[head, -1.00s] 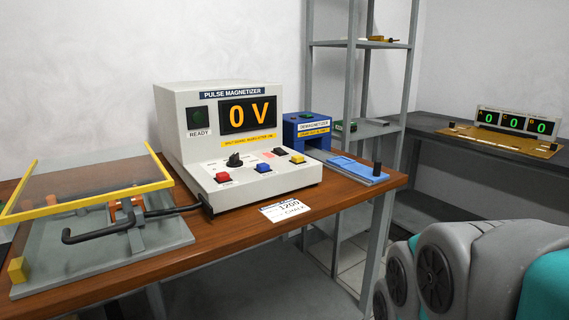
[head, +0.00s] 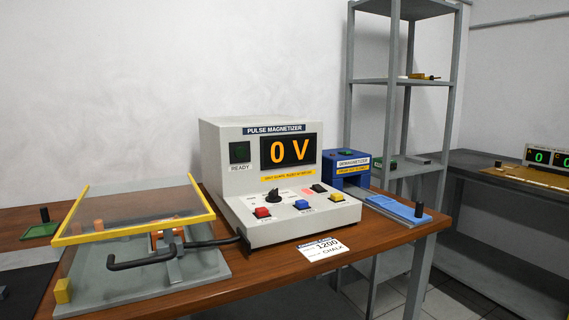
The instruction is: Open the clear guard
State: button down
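The clear guard (head: 137,206) is a transparent panel in a yellow frame on the left part of the wooden bench. It is tilted above a grey base plate (head: 205,272), with a gap between the frame's near edge and the plate. Under and in front of it are orange and grey fixture parts (head: 173,245) and a black bent bar (head: 140,262) whose cable or rod runs toward the magnetizer. A yellow block (head: 62,291) sits at the plate's front left corner. My gripper is not in view.
The pulse magnetizer (head: 283,185) reads 0 V and stands right of the guard. A card (head: 318,248) lies at the bench's front edge. A blue demagnetizer (head: 348,168) and blue slide (head: 398,208) are at right. A green tray (head: 40,231) is at far left. Grey shelving stands behind.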

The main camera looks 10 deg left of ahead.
aim_at(198, 201)
jog(key=u, duration=1.55)
jog(key=k+j+u, duration=0.2)
jog(key=j, duration=0.15)
jog(key=k+j+u, duration=0.1)
jog(key=j+u, duration=0.15)
jog(key=k+j+u, duration=0.2)
jog(key=j, duration=0.3)
jog(key=i+l, duration=0.15)
